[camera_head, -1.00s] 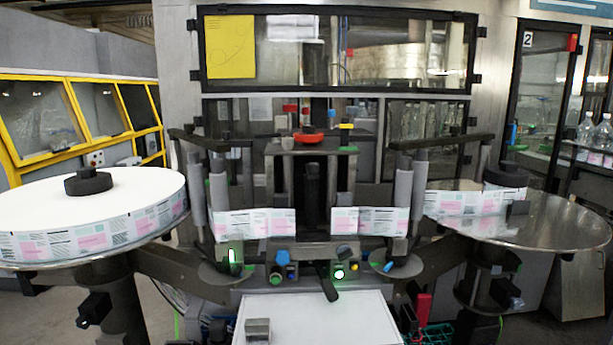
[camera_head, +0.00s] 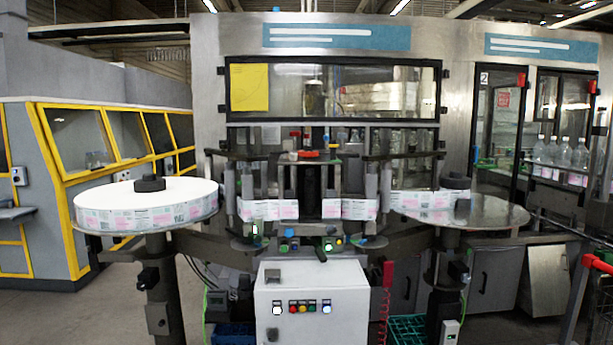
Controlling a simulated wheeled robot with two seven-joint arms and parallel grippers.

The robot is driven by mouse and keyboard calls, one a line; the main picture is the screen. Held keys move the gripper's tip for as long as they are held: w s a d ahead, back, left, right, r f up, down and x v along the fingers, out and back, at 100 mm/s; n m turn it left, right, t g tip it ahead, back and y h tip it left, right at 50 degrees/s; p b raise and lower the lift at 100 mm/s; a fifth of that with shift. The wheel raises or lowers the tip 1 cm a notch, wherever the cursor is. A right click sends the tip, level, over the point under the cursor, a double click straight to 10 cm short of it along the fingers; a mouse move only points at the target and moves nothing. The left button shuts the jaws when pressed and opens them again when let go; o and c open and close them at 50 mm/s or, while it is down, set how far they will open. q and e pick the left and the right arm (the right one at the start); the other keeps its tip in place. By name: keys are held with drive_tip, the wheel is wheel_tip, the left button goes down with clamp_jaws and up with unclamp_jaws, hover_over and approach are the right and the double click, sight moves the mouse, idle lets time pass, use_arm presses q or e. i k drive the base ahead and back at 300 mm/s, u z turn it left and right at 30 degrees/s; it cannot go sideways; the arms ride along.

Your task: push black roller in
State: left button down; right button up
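The reel labeller stands ahead of me. A dark upright cylinder (camera_head: 312,183), which looks like the black roller, is in the middle of the labelling head; how far in it sits cannot be told from here. The label web (camera_head: 349,209) runs on both sides of it, past grey upright rollers (camera_head: 371,193). A short black lever (camera_head: 320,254) is below, among small knobs and lit buttons. Neither of my grippers is in view.
A large white label reel (camera_head: 150,197) lies on the left disc. A steel disc (camera_head: 478,210) with a small reel is at right. A white control box (camera_head: 311,310) with coloured buttons juts out below the head. Red-ended rails (camera_head: 597,263) stand at far right.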

sight(310, 193)
drive_tip(key=u, duration=0.65)
drive_tip(key=i, duration=1.4)
drive_tip(key=z, duration=0.8)
drive_tip(key=i, duration=0.3)
drive_tip(key=z, duration=0.4)
